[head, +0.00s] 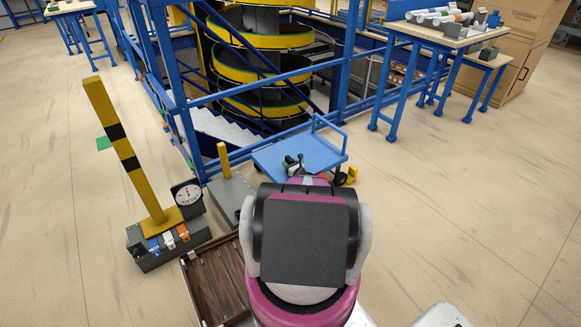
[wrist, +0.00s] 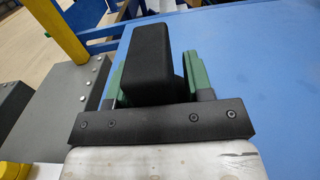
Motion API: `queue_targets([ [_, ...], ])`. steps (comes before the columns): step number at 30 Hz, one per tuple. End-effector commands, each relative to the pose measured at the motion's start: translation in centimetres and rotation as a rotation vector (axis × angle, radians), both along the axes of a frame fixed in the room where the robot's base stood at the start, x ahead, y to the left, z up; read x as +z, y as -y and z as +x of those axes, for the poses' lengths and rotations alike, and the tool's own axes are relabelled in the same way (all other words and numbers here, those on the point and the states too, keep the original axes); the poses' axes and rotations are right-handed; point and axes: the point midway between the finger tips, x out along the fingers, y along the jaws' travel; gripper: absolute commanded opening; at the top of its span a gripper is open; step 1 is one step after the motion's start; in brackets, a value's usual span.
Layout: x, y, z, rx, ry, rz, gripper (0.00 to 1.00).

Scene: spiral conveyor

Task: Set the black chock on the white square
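The black chock (wrist: 150,55) shows in the wrist view as a dark block between the green fingers of my gripper (wrist: 155,80). The fingers lie close along both its sides, and my gripper appears shut on it. The chock is over the blue cart top (wrist: 250,60); whether it touches the surface cannot be told. In the head view, small dark parts (head: 294,164) show above the blue cart (head: 325,150), just beyond my arm, too small to separate gripper from chock. I cannot make out a white square in either view.
A grey box with a yellow post (head: 224,160) stands left of the cart. Blue railings (head: 250,90) surround the spiral conveyor behind.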

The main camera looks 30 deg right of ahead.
Motion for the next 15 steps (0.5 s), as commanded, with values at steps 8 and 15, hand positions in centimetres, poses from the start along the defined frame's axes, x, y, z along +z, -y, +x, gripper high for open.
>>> queue_targets([
  [8, 0.02, -0.03, 0.00, 0.001, 0.001, 0.001, 0.00],
  [15, 0.11, -0.05, 0.00, 0.001, 0.000, 0.001, 0.00],
])
